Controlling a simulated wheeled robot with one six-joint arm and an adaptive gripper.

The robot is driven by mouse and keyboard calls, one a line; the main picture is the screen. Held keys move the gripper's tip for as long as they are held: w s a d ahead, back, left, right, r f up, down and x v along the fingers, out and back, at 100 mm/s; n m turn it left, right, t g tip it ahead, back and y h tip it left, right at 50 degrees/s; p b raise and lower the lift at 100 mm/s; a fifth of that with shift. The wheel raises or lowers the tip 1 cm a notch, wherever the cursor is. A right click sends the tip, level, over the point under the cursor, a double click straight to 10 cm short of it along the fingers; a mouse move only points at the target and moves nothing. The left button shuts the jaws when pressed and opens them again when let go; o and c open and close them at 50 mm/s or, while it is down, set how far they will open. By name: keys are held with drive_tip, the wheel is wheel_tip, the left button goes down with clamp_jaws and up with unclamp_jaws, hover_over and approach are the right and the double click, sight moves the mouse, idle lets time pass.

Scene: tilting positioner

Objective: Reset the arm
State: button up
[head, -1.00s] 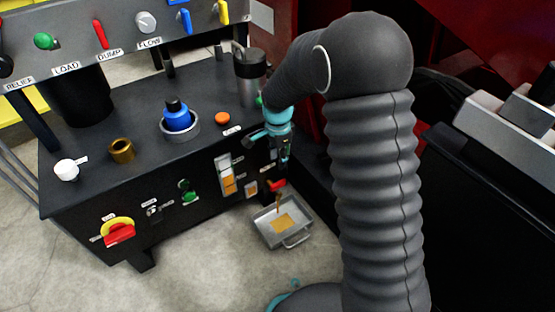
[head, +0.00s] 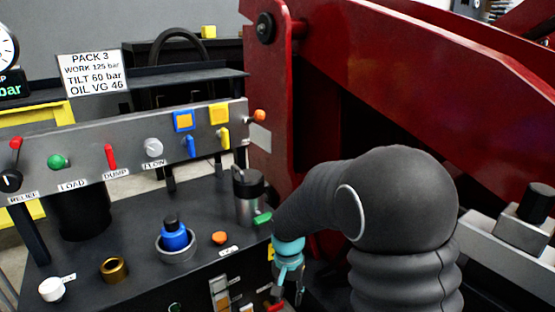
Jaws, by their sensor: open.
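My arm, in a dark ribbed sleeve, rises at the right of the head view and bends over to the left. My gripper (head: 288,290) hangs below the teal wrist at the front right edge of the black bench (head: 130,255). Its fingers point down and hold nothing that I can see; the lower end is near the picture's bottom edge. A red handle (head: 275,307) shows just left of and below the fingers. I cannot tell whether they touch it.
A panel (head: 130,157) with coloured levers and knobs spans the bench's back. On the bench stand a blue-capped filler (head: 173,236), a brass ring (head: 114,269), a white cap (head: 51,289), an orange button (head: 219,238) and a metal canister (head: 247,195). A red machine beam (head: 430,70) fills the upper right.

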drive_tip(key=s+d+r+n+t+p, duration=0.1)
drive_tip(key=s+d+r, duration=0.3)
drive_tip(key=r, duration=0.5)
drive_tip(key=s+d+r+n+t+p, duration=0.1)
drive_tip(key=s+d+r+t+p, duration=0.2)
drive_tip(key=s+r, duration=0.6)
drive_tip(key=s+d+r+t+p, duration=0.2)
drive_tip(key=s+d+r+p, duration=0.2)
drive_tip(key=r, duration=0.6)
drive_tip(key=s+d, duration=0.2)
drive_tip(key=s, duration=0.1)
drive_tip(key=shift+r+n+t, duration=0.3)
drive_tip(key=shift+r+n, duration=0.05)
drive_tip(key=shift+n, duration=0.05)
